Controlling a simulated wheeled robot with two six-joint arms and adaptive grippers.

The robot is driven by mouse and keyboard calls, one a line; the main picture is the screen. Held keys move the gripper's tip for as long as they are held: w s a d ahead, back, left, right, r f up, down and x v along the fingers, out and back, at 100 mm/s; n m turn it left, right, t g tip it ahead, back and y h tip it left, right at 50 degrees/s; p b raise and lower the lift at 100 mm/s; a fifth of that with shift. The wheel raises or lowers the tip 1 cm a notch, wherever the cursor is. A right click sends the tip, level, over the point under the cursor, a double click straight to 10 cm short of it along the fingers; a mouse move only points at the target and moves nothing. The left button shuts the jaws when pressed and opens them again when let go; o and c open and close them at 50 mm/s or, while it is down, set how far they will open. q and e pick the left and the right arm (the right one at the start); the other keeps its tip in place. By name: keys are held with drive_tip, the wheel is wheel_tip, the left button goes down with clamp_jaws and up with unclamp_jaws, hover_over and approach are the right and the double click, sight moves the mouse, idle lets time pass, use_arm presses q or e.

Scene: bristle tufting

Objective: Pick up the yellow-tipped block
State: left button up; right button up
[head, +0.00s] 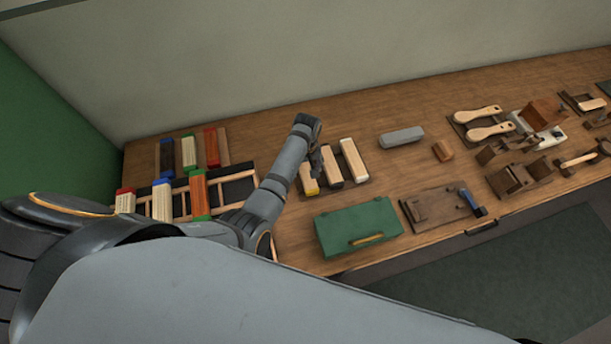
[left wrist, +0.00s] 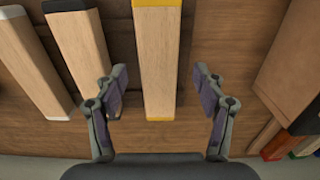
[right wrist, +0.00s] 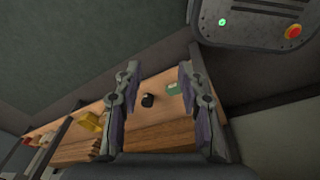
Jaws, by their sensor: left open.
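The yellow-tipped block (left wrist: 157,60) is a long pale wooden block with yellow at both ends. In the left wrist view it lies between the two open fingers of my left gripper (left wrist: 158,95), with a gap on each side. In the head view the yellow-tipped block (head: 309,183) is partly hidden by my left gripper (head: 316,165), which is over it. My right gripper (right wrist: 155,90) shows in its own wrist view with its fingers apart and nothing between them.
A black-tipped block (head: 331,167) and a white-tipped block (head: 353,160) lie to the right. A green box (head: 340,235) stands in front. A rack with coloured blocks (head: 240,189) is to the left. A grey block (head: 401,137) lies farther right, with bare table around it.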

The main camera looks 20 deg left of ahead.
sight(307, 172)
use_arm(q)
drive_tip(key=f+b, duration=0.2)
drive_tip(key=f, duration=0.1)
drive_tip(key=shift+w, duration=0.2)
drive_tip(key=shift+r, duration=0.15)
drive_tip(key=shift+c, duration=0.3)
drive_tip(key=shift+s, duration=0.1)
drive_tip(key=shift+c, duration=1.3)
drive_tip(key=c, duration=1)
use_arm(e)
drive_tip(key=f, duration=0.1)
drive_tip(key=s+f, duration=0.1)
drive_tip(key=f, duration=0.1)
drive_tip(key=shift+d, duration=0.2)
use_arm(q)
drive_tip(key=shift+r+p, duration=0.15)
drive_tip(key=shift+p, duration=0.25)
drive_tip(key=shift+c, duration=0.2)
